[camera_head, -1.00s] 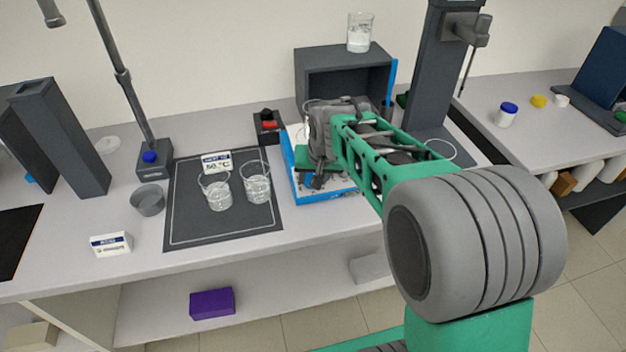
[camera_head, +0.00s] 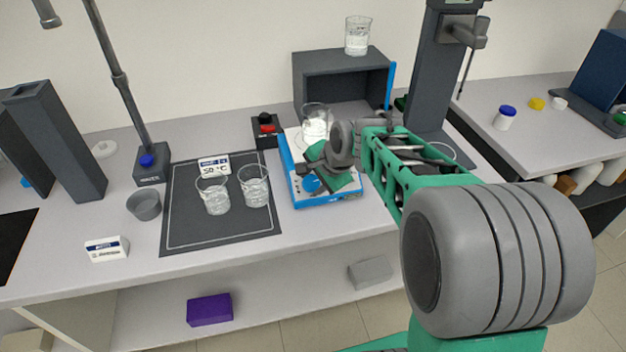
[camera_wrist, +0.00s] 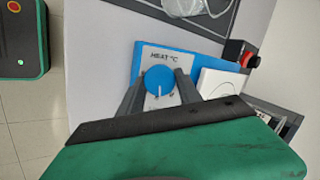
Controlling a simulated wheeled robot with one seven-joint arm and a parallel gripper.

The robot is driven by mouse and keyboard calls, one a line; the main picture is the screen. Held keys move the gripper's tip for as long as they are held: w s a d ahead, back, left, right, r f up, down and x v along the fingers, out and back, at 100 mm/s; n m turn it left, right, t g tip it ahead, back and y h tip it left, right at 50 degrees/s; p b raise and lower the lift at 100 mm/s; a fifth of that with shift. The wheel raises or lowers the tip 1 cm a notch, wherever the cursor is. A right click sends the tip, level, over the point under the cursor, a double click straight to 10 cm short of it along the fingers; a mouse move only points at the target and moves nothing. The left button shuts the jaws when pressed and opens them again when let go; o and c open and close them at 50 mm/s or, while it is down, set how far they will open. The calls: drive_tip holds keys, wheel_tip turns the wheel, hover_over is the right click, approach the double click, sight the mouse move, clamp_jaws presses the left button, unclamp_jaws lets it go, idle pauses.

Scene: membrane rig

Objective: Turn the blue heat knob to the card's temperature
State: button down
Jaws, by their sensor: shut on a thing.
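The blue heat knob (camera_wrist: 159,80) is on the front face of the blue-and-white hotplate (camera_head: 325,201), below a "HEAT °C" label. Its white pointer line points toward the bottom of the wrist view; the scale numbers are mostly hidden. The knob (camera_head: 310,184) also shows in the head view, partly beside my gripper. My gripper (camera_wrist: 160,92) is shut on the knob, one dark finger on each side. The white card (camera_head: 214,166) stands behind two beakers on the dark mat and appears to read 50 °C.
A glass beaker (camera_head: 316,124) stands on the hotplate, close behind my gripper. A black box with a red switch (camera_head: 267,129) is at its left. Two beakers with clear liquid (camera_head: 214,196) (camera_head: 255,188) stand on the mat (camera_head: 190,235). A dark open cabinet (camera_head: 340,75) is behind.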

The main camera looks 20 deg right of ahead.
drive_tip(key=m+t, duration=0.1)
drive_tip(key=m, duration=0.4)
drive_tip(key=shift+s+m+p, duration=0.1)
drive_tip(key=shift+m+p, duration=0.2)
drive_tip(key=shift+p, duration=0.05)
drive_tip(key=m+t, duration=0.1)
drive_tip(key=m, duration=0.4)
drive_tip(key=shift+f+m+p, duration=0.1)
drive_tip(key=shift+m+p, duration=0.2)
drive_tip(key=c, duration=0.8)
unclamp_jaws()
drive_tip(key=shift+s, duration=0.1)
drive_tip(key=v, duration=0.7)
drive_tip(key=shift+s+d+r, duration=0.1)
drive_tip(key=shift+s+r, duration=0.15)
drive_tip(key=shift+s, duration=0.05)
